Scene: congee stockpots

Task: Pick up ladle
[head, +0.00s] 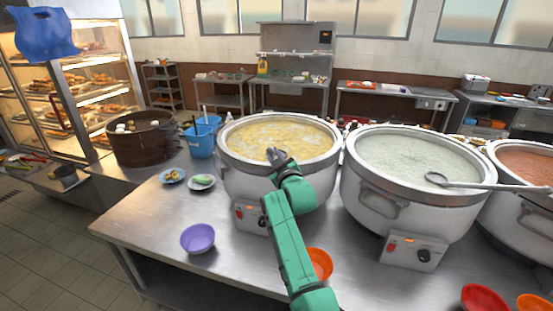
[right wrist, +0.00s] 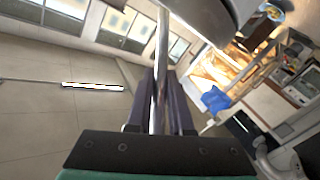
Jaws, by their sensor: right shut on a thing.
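My right gripper (head: 276,155) is over the left pot of yellowish congee (head: 310,130), at the end of the green arm. In the right wrist view its two dark fingers (right wrist: 163,75) are closed around a thin metal ladle handle (right wrist: 161,40). A rounded grey metal part shows at the top of that view; I cannot tell whether it is the ladle's bowl. The held ladle is not clearly visible in the head view. Another ladle (head: 437,178) lies in the middle pot of pale congee (head: 418,160), its handle resting across the rim. My left gripper is not in view.
A third pot (head: 525,165) with reddish contents stands at the right. A purple bowl (head: 197,239), an orange bowl (head: 319,264) and a red bowl (head: 484,299) sit on the steel counter (head: 150,235). A steamer basket (head: 141,140) and blue tubs (head: 201,141) are at the left.

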